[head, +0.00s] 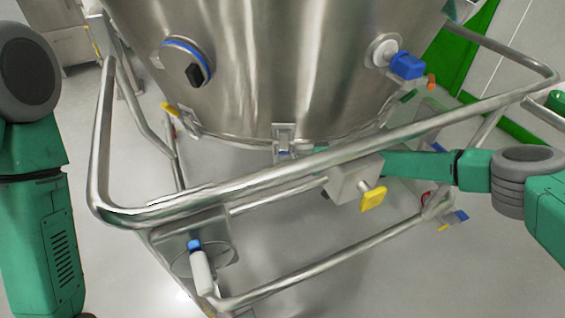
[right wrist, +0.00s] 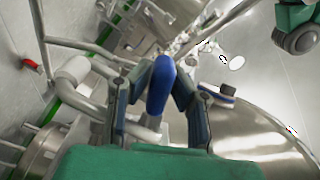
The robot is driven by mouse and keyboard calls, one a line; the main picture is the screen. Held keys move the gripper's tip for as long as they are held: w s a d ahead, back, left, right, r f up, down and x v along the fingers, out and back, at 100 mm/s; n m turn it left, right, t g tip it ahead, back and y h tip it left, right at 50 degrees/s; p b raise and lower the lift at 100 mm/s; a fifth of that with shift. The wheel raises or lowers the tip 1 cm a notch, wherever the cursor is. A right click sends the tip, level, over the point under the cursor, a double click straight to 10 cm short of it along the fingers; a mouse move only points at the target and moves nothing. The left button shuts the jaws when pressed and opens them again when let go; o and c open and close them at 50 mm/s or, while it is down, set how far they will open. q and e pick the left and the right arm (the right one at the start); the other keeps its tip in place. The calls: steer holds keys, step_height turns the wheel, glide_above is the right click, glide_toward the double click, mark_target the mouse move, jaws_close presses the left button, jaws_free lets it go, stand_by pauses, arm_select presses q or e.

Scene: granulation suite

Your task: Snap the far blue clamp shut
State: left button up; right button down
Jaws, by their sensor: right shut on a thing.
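In the right wrist view, a blue clamp handle (right wrist: 161,86) stands between the two dark fingers of my right gripper (right wrist: 162,92), which is shut on it. In the head view my right arm comes in from the right and reaches under the steel rail; its fingertips and the held handle cannot be made out there. My left arm shows at the left edge of the head view, but its gripper is not in view. I cannot tell from the pictures how far the clamp is closed.
A steel vessel (head: 285,70) carries a blue-handled valve (head: 407,65) and a blue-ringed port (head: 187,62). A tubular rail (head: 290,165) runs across its front. A box with a yellow handle (head: 373,198) hangs below the rail. A white-handled, blue-topped part (head: 202,270) is lower left.

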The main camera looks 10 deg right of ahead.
steer(key=shift+s+d+r+m, duration=0.1)
steer(key=shift+r+m, duration=0.25)
steer(key=shift+m, duration=0.3)
steer(key=shift+s+a+r+m, duration=0.1)
steer(key=shift+r+m, duration=0.2)
steer(key=shift+m, duration=0.4)
steer(key=shift+s+d+r+m, duration=0.1)
steer(key=shift+r+m, duration=0.25)
steer(key=shift+m, duration=0.3)
steer(key=c, duration=1.5)
jaws_free()
steer(key=d, duration=1.2)
steer(key=shift+s, duration=0.4)
